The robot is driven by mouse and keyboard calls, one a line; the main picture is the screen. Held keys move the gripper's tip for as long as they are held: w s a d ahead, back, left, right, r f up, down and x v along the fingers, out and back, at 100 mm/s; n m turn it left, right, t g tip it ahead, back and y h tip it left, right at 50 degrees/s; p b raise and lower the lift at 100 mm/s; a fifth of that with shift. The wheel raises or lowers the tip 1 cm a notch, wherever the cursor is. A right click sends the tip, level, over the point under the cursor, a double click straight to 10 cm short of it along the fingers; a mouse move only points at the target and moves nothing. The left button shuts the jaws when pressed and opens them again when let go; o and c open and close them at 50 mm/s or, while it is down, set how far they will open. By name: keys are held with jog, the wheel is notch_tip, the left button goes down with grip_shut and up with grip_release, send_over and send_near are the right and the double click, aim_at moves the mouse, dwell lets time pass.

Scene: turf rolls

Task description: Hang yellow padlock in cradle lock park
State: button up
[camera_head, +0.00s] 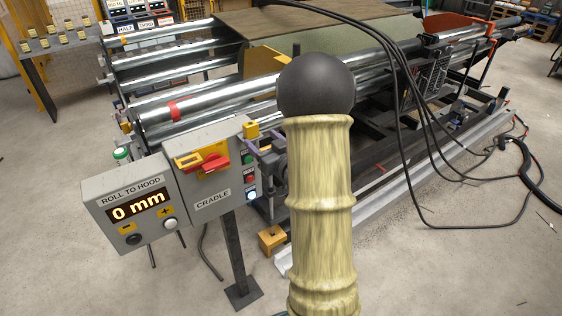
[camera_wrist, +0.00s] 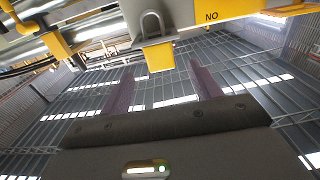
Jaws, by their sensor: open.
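The yellow padlock (camera_head: 251,130) is at the upper right edge of the grey cradle box (camera_head: 212,205), which carries a red and yellow switch (camera_head: 203,161). In the wrist view the padlock (camera_wrist: 158,56) shows its yellow body and grey shackle against a grey part. What bears it, and the exact lock park, I cannot make out. My gripper (camera_head: 259,143) has purple fingers and is just right of the box. In the wrist view my gripper (camera_wrist: 161,68) is open, its fingertips apart on either side of the padlock's lower end, with no clear contact.
The "ROLL TO HOOD" display box (camera_head: 135,211) reads 0 mm, left of the cradle box. Shiny rollers (camera_head: 200,105) lie behind. Black cables (camera_head: 425,130) loop at the right. A shelf of small yellow items (camera_head: 45,45) stands far left.

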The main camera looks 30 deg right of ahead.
jog(key=s+b, duration=0.5)
jog(key=s, duration=0.3)
jog(key=shift+s+d+b, duration=0.15)
jog(key=shift+s+b, duration=0.1)
jog(key=shift+b, duration=0.05)
jog(key=shift+w, duration=0.15)
dwell(0.6)
jog(key=a+f+m+g+h+p, duration=0.1)
jog(key=a+f+g+h+p, duration=0.1)
jog(key=a+f+g+p, duration=0.35)
jog(key=s+a+g+y+p, duration=0.1)
jog(key=s+a+g+p, duration=0.2)
jog(key=s+a+g, duration=0.7)
jog(key=s+a, duration=0.1)
jog(key=a, duration=0.1)
jog(key=shift+s+a+r+n+p, duration=0.2)
jog(key=shift+s+a+n+p, duration=0.1)
jog(key=shift+a+p, duration=0.05)
